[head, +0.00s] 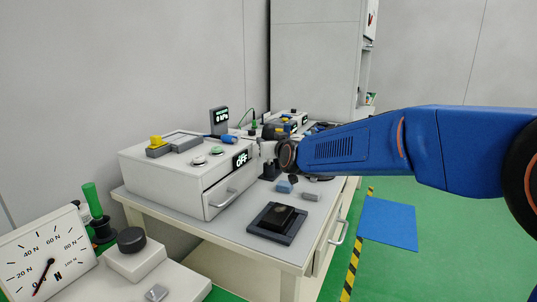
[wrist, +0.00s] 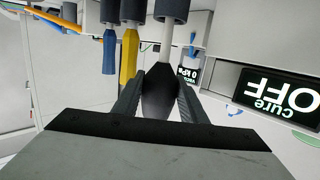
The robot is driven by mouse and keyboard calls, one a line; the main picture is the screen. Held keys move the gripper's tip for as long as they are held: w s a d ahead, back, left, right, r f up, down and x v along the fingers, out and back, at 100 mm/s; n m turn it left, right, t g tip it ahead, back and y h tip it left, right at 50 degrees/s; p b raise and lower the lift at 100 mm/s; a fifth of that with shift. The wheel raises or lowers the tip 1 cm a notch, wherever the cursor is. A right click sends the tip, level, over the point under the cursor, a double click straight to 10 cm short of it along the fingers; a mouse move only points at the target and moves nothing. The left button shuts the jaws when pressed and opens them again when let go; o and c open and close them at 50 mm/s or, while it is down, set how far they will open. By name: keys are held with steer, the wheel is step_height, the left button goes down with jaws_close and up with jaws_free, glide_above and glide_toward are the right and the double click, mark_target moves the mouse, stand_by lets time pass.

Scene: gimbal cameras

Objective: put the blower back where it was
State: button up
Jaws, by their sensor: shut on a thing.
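In the wrist view, which is upside down, my gripper (wrist: 159,100) is shut on the black bulb of the blower (wrist: 160,92). The blower's pale nozzle points to a dark round holder (wrist: 171,10) at the top edge. Nozzle and holder line up, but I cannot tell how deep the nozzle sits. A yellow-handled tool (wrist: 129,55) and a blue-handled tool (wrist: 109,52) stand in similar holders beside it. In the head view my gripper (head: 268,150) is beside the white box marked OFF, mostly hidden by my wrist. The blower cannot be made out there.
The white cure box (head: 180,185) with a drawer stands close left of my gripper. A black tray (head: 277,223) and a small blue block (head: 284,187) lie on the grey bench (head: 240,225). A force gauge (head: 48,255) is at front left.

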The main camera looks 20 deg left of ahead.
steer(key=shift+f, duration=1.95)
steer(key=shift+f, duration=0.1)
steer(key=o, duration=0.7)
steer(key=shift+c, duration=0.2)
steer(key=v, duration=1.2)
steer(key=shift+d, duration=0.2)
